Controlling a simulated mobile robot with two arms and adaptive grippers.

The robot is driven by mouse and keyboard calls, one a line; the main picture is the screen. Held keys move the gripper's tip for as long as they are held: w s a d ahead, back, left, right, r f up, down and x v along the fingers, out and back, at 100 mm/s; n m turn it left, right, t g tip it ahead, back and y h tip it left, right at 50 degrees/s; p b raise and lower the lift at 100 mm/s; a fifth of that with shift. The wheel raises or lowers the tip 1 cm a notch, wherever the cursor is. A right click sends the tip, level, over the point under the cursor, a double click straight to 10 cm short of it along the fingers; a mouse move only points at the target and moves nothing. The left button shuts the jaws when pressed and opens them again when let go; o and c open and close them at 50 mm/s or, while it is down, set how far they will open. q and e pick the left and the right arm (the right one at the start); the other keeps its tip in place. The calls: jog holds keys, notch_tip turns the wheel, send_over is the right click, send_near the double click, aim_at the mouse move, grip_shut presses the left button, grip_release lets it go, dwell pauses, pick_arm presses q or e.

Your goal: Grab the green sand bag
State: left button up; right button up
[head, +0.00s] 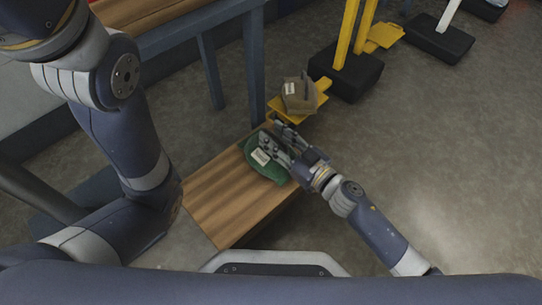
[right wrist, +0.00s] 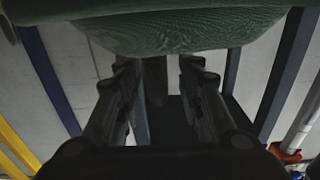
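The green sand bag (head: 264,161) lies on a low wooden bench near the middle of the head view, with a pale label on top. My right gripper (head: 272,138) is over the bag's upper right side in that view. In the right wrist view the bag (right wrist: 165,32) fills the top, beyond the fingertips. The two fingers of my right gripper (right wrist: 158,72) stand apart with a gap between them, and no bag shows between them. Whether the fingers touch the bag I cannot tell. My left arm shows at the left of the head view, but its gripper is not seen.
The wooden bench (head: 215,203) has bare planks left of the bag. A brown sand bag (head: 298,94) rests on a yellow base (head: 322,84) just beyond. Yellow posts on a black foot (head: 345,72) stand farther back. A table with blue legs (head: 211,70) is behind the bench. Grey floor is open at right.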

jog(key=shift+w+a, duration=0.2)
jog(key=shift+c, duration=0.6)
grip_shut()
jog(key=shift+r, duration=0.25)
jog(key=shift+r, duration=0.1)
